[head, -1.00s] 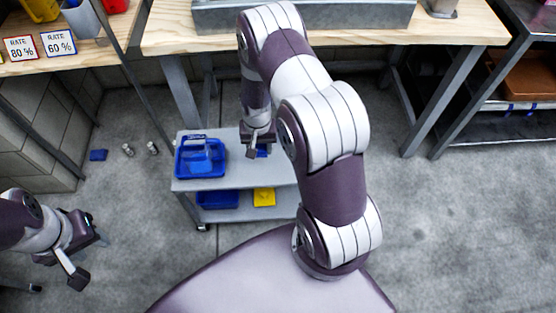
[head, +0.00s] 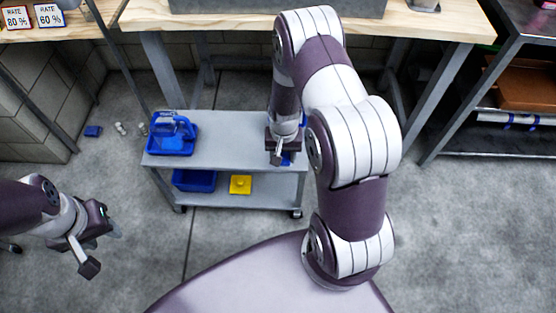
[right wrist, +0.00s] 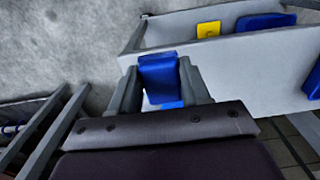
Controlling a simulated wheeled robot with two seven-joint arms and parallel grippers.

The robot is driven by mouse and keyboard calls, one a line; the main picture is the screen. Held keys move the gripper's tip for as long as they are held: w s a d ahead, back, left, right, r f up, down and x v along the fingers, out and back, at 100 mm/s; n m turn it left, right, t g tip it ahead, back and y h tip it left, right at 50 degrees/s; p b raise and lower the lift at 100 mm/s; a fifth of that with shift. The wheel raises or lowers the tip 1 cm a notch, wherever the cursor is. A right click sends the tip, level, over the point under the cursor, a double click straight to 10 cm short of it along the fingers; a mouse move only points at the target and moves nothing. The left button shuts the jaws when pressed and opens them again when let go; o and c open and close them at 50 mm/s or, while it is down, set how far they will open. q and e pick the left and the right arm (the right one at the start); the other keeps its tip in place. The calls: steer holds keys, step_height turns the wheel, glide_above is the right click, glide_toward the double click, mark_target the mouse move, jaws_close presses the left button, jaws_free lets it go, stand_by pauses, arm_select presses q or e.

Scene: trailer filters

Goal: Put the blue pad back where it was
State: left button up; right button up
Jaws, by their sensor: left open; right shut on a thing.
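My right gripper (head: 281,154) is shut on a blue pad (right wrist: 158,76), which shows between its two fingers in the right wrist view. In the head view the pad (head: 287,159) is mostly hidden by the gripper, over the right part of the grey cart's top (head: 225,154). I cannot tell whether the pad touches the cart. Another small blue patch shows lower between the fingers in the wrist view. My left gripper (head: 103,246) is open and empty at the left, away from the cart. Another small blue item (head: 93,131) lies on the floor left of the cart.
A blue caddy (head: 173,138) stands at the left end of the cart top. A blue bin (head: 195,181) and a yellow pad (head: 240,185) are on the lower shelf. A wooden workbench (head: 235,21) stands behind. Two small metal cylinders lie on the floor. The cart top's middle is clear.

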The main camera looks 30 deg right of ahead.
steer(key=w+f, duration=0.1)
steer(key=w, duration=0.1)
steer(key=w+f+b, duration=0.1)
steer(key=w, duration=0.1)
steer(key=shift+a+f, duration=0.2)
steer(key=shift+f, duration=0.15)
steer(key=shift+f+b, duration=0.55)
steer(key=shift+f, duration=1.3)
steer(key=shift+f, duration=0.15)
steer(key=o, duration=1.2)
step_height(320, 180, up, 11)
steer(key=p, duration=0.4)
steer(key=s+a+r+n, duration=0.3)
steer(key=s+r, duration=0.3)
steer(key=r, duration=0.2)
steer(key=s+a+r+n+t, duration=0.1)
steer(key=s+a+r+n, duration=0.2)
steer(key=s+r, duration=0.3)
step_height(320, 180, up, 2)
steer(key=shift+s+a+r, duration=0.25)
steer(key=shift+s+a, duration=0.15)
steer(key=shift+a, duration=0.5)
